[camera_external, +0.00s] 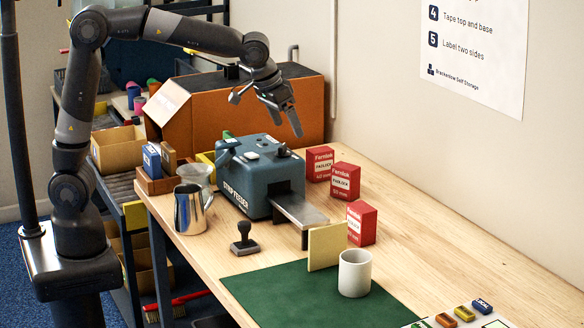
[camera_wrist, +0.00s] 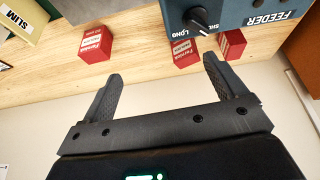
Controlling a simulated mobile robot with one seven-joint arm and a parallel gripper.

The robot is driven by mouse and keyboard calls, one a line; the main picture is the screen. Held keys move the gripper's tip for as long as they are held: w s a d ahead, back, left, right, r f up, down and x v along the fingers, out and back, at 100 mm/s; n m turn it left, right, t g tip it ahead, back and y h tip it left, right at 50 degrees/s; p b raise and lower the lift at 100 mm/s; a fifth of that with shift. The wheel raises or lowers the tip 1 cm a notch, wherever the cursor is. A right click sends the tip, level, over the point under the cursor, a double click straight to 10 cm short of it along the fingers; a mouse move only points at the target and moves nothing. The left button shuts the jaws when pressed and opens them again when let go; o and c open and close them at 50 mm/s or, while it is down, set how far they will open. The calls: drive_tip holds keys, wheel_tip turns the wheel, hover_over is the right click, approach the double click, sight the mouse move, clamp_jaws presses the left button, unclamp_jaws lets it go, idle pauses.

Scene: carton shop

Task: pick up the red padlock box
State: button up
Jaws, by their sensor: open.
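Three red padlock boxes with white labels stand on the wooden bench: one at the back (camera_external: 319,163) beside the blue machine, one just in front of it (camera_external: 345,181), and one nearer the green mat (camera_external: 361,222). The wrist view also shows three red boxes: a left one (camera_wrist: 96,44), a middle one (camera_wrist: 185,50) and a right one (camera_wrist: 232,44), the last two partly hidden by the machine. My gripper (camera_external: 288,118) is open and empty, above the back of the machine. Its fingers (camera_wrist: 163,68) point towards the boxes without touching any.
The blue strip feeder (camera_external: 255,180) stands close to the rear boxes. A tan box (camera_external: 326,246) and white mug (camera_external: 355,272) stand on the green mat (camera_external: 290,295). A large orange-brown carton (camera_external: 240,110) stands behind. The bench is clear to the right, along the wall.

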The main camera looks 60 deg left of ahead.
drive_tip(key=w+d+f, duration=0.5)
drive_tip(key=w+d, duration=0.1)
drive_tip(key=d, duration=0.4)
hover_over(364, 208)
drive_tip(key=s, duration=0.2)
wheel_tip(364, 208, down, 6)
drive_tip(key=shift+s+f, duration=0.1)
drive_tip(key=shift+f, duration=0.1)
drive_tip(key=x, duration=0.5)
drive_tip(key=shift+a+f, duration=0.15)
drive_tip(key=x, duration=0.2)
drive_tip(key=s+x, duration=0.1)
drive_tip(key=x, duration=0.2)
drive_tip(key=shift+a+f, duration=0.1)
drive_tip(key=shift+f, duration=0.15)
drive_tip(key=c, duration=1.2)
